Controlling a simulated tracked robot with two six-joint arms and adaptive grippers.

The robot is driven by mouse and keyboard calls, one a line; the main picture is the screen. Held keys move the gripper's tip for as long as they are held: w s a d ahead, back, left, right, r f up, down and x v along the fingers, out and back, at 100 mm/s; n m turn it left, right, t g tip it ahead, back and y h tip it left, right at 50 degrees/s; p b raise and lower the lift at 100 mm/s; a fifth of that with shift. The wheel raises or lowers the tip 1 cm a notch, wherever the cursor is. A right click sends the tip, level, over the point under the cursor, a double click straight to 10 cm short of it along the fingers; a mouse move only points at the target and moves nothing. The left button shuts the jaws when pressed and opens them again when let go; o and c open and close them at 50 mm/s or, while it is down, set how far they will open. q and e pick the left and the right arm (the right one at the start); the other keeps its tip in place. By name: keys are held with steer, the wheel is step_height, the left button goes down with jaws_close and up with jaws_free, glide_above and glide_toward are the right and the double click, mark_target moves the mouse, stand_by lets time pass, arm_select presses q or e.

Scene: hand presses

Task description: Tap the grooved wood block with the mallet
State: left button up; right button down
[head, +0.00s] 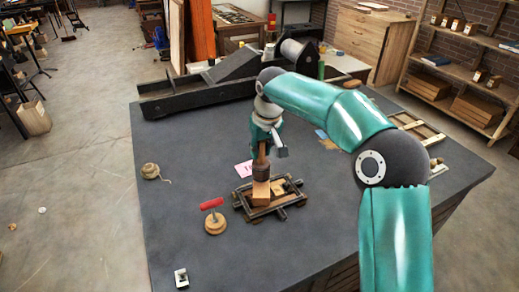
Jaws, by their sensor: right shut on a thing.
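My right gripper (266,137) reaches in from the right over the table and points down. It is shut on the mallet, whose reddish-brown handle shows just below the fingers. The mallet's dark brown head (261,171) hangs below the handle. Directly beneath it is a light wood block (261,191), standing at a dark wooden frame (271,208) on the table. The head overlaps the top of the block in the picture; I cannot tell whether they touch. The groove in the block is too small to make out. My left gripper is not in view.
A twine ball (151,171) sits at the left edge, and a small metal piece (181,278) at the front. The table's left side is mostly clear.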

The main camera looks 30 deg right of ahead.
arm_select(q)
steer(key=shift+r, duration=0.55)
arm_select(e)
steer(key=shift+r, duration=0.6)
step_height(320, 180, up, 3)
steer(key=p, duration=0.3)
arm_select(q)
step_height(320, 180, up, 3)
